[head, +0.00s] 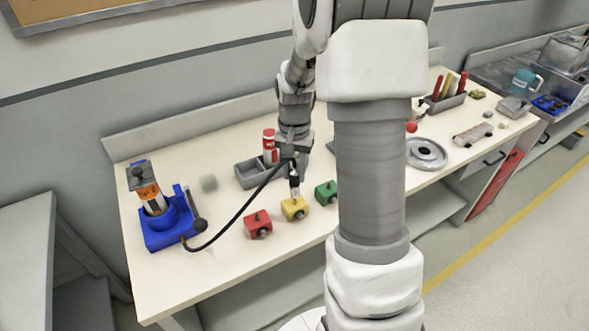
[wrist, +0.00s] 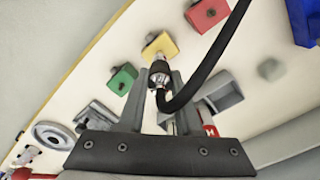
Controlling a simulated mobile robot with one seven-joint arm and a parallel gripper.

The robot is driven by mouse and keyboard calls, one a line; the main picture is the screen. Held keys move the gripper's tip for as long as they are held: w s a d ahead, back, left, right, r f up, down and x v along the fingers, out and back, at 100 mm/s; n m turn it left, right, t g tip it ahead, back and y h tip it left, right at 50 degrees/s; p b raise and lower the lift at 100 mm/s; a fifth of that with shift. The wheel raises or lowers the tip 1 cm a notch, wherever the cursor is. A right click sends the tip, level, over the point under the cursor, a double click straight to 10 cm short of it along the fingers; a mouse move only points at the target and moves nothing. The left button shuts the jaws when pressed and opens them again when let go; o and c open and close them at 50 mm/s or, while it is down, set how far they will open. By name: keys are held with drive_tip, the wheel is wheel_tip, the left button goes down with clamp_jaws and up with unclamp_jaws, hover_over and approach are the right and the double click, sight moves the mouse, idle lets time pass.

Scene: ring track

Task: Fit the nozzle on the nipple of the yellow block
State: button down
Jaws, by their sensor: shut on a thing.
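The yellow block (head: 296,209) sits on the bench between a red block (head: 257,224) and a green block (head: 325,191). In the wrist view the yellow block (wrist: 165,43) shows a small dark nipple (wrist: 150,37) on its far side. My gripper (head: 293,162) is shut on the nozzle (head: 294,184), which hangs upright just over the block. In the wrist view the nozzle (wrist: 158,72) is between my fingers (wrist: 160,88), and its end overlaps the block's near edge. The nozzle looks apart from the nipple; whether it touches the block I cannot tell.
A black hose (head: 236,213) runs from the nozzle to a blue stand (head: 160,236) with an orange-labelled canister at left. My arm hides the bench's middle.

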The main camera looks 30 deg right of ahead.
drive_tip(key=shift+f+b, duration=0.95)
drive_tip(key=shift+f, duration=0.4)
idle(2.1)
drive_tip(key=c, duration=0.5)
unclamp_jaws()
wheel_tip(320, 180, up, 18)
drive_tip(key=shift+f+p, duration=0.2)
drive_tip(key=shift+p, duration=0.55)
drive_tip(key=s+a+r+n+t, duration=0.1)
drive_tip(key=s+a+n+t, duration=0.1)
drive_tip(key=s, duration=0.4)
drive_tip(key=s+a+r+n+t, duration=0.1)
drive_tip(key=s+a+n, duration=0.2)
drive_tip(key=s+a, duration=0.3)
drive_tip(key=s+a+r+n+t, duration=0.1)
drive_tip(key=s+a+n+t, duration=0.1)
drive_tip(key=s, duration=0.4)
drive_tip(key=shift+s+a+r+n+t, duration=0.2)
drive_tip(key=shift+a+n, duration=0.2)
drive_tip(key=shift+a, duration=0.2)
drive_tip(key=shift+s+a+r+n+t, duration=0.1)
drive_tip(key=shift+s+a+r+n, duration=0.1)
drive_tip(key=shift+a+n, duration=0.3)
